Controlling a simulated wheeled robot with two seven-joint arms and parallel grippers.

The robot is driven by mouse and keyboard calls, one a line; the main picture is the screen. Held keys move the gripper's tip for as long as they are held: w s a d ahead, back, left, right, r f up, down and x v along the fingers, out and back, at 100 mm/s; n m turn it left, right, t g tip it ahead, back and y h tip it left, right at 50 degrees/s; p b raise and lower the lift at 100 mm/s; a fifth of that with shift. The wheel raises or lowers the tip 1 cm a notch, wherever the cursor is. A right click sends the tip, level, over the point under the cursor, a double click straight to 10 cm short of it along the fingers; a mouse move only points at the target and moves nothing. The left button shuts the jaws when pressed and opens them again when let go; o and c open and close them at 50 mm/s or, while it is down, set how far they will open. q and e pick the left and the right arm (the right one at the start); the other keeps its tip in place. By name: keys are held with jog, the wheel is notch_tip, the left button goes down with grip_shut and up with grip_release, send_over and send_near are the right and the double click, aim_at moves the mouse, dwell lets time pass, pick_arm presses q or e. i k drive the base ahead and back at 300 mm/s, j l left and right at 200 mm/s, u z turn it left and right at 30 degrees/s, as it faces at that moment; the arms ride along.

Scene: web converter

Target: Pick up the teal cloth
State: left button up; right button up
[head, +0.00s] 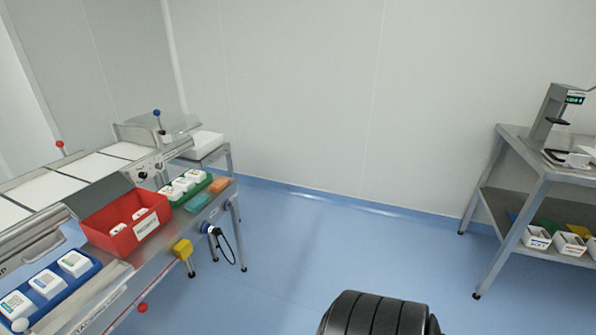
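A small flat teal item (197,202), which looks like the folded teal cloth, lies on the front ledge of the metal machine table (160,262) on the left. It sits beside an orange folded item (219,185), nearer to me than that one, and in front of the green tray. Nothing is seen covering it. Neither of my grippers is in view. A dark ribbed part at the bottom edge looks like my own body.
A red bin (125,222), a blue tray (52,290) and a green tray (186,189) hold white packs on the left table. A yellow box (183,249) and a black cable (226,246) hang at its front. A bench (545,163) stands at right. The blue floor (290,255) between is clear.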

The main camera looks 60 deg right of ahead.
aim_at(199, 202)
jog(key=z, duration=1.2)
